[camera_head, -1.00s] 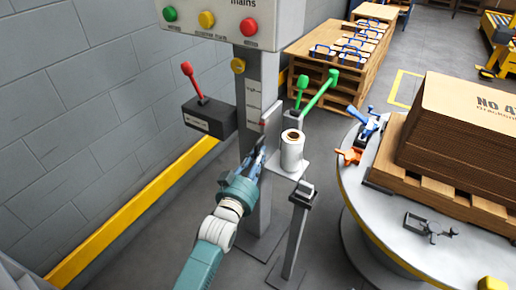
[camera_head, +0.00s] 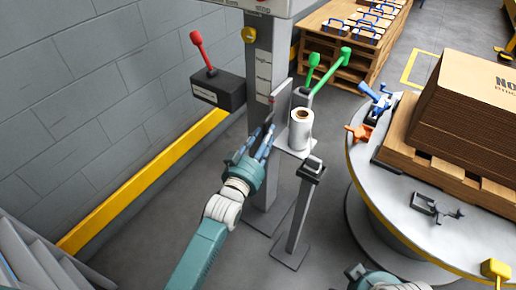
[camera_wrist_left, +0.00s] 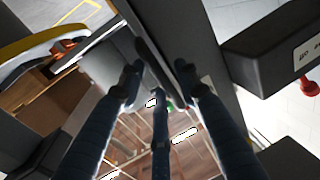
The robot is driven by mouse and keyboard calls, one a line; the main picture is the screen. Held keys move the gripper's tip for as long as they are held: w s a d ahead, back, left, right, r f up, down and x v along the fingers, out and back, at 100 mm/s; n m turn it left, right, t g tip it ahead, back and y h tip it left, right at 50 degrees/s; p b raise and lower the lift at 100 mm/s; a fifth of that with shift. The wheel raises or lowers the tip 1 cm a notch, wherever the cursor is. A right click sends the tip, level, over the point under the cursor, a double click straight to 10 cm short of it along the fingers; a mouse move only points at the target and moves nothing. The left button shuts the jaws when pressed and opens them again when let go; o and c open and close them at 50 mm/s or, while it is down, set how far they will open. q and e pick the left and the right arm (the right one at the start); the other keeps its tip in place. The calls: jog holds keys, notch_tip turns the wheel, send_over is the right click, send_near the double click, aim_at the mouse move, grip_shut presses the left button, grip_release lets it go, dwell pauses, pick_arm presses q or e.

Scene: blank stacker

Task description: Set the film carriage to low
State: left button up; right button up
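The film carriage (camera_head: 281,98) is a pale upright plate with a small shelf on the grey column (camera_head: 264,70). A white film roll (camera_head: 300,130) stands upright on the shelf. My left gripper (camera_head: 266,136) is just left of and below the carriage plate, with its blue fingers pointing up toward it. In the left wrist view the fingers (camera_wrist_left: 158,85) are spread apart, with a dark edge beyond and between their tips; I cannot tell whether they touch it. My right gripper (camera_head: 372,277) is only partly in view at the bottom edge, its fingers unclear.
A dark box with a red lever (camera_head: 218,88) is left of the column. Green levers (camera_head: 328,70) rise behind the roll. A short post (camera_head: 302,205) stands in front. The round turntable (camera_head: 365,215) carries a pallet of stacked cardboard (camera_head: 470,110) at right.

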pick_arm(q)
jog(key=v, duration=1.1)
jog(key=shift+a, duration=0.1)
